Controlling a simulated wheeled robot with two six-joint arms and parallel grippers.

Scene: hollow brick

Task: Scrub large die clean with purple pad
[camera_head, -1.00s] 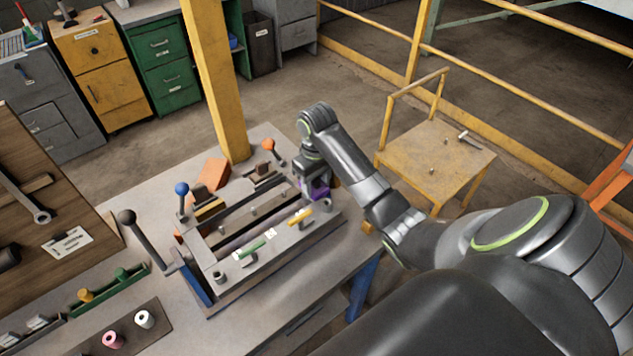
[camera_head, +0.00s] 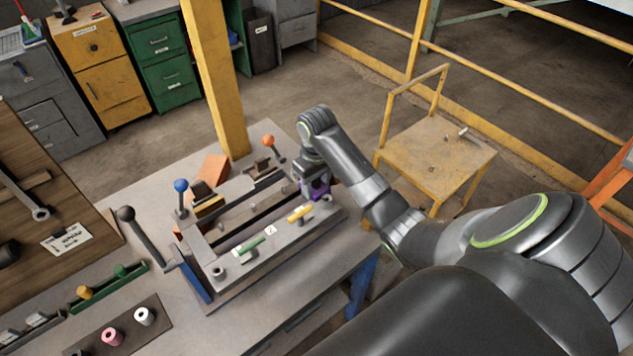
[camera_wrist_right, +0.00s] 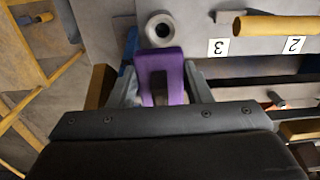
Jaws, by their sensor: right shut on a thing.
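My right gripper (camera_head: 318,193) is shut on the purple pad (camera_head: 322,189) at the right end of a grey metal fixture on the bench. In the right wrist view the purple pad (camera_wrist_right: 172,60) sits between the two fingers, beside a round metal boss (camera_wrist_right: 159,28). The fixture (camera_head: 275,241) has long slots, rails and number labels; I cannot tell which of its parts is the large die. Whether the pad touches metal is unclear. My left gripper is not in view.
On the fixture are a yellow handle (camera_head: 300,213) and a green handle (camera_head: 250,244). Levers with a blue knob (camera_head: 181,186), an orange knob (camera_head: 268,140) and a black knob (camera_head: 126,213) stand around it. A yellow cart (camera_head: 436,160) stands right of the bench.

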